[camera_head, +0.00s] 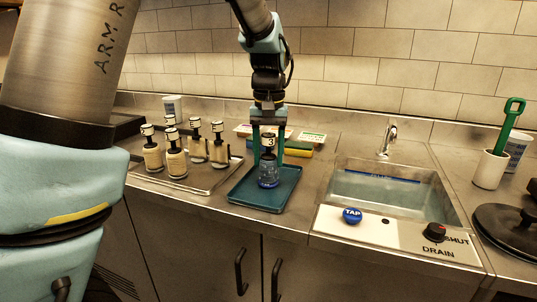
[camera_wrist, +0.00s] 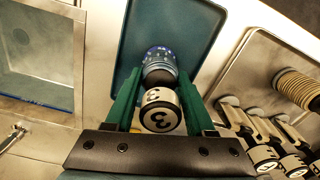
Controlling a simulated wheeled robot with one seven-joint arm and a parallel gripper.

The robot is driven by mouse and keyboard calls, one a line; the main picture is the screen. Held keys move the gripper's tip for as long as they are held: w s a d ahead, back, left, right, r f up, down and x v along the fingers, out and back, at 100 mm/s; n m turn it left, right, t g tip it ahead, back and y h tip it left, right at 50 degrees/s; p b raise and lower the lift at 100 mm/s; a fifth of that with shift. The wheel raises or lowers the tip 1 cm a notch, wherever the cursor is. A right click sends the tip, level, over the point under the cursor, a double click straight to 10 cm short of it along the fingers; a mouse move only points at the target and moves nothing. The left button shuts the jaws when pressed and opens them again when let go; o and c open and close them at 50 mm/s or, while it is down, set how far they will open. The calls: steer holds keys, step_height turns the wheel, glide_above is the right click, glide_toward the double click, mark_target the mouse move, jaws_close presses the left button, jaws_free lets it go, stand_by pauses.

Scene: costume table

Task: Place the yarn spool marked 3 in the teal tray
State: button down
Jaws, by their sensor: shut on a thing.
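The yarn spool marked 3 (camera_head: 268,176) has blue yarn and a dark neck under a white-banded cap; its 3 also shows in the wrist view (camera_wrist: 161,60). My gripper (camera_head: 268,158) has its green fingers on either side of the spool's neck and is shut on it. The spool is upright over the inside of the teal tray (camera_head: 247,199), which shows behind it in the wrist view (camera_wrist: 200,22). I cannot tell whether its base touches the tray floor.
A metal tray (camera_head: 205,188) on the left holds several cream spools with marked caps. Right of the teal tray is a sink (camera_head: 390,200) with a tap. A yellow sponge (camera_head: 298,150) lies behind the teal tray. A white cup (camera_head: 490,170) holds a green-handled tool.

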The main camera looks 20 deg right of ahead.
mark_target(268, 135)
steer(key=shift+f, duration=0.1)
jaws_free()
stand_by(0.6)
step_height(268, 135, up, 7)
steer(key=p, duration=0.6)
stand_by(0.5)
stand_by(0.3)
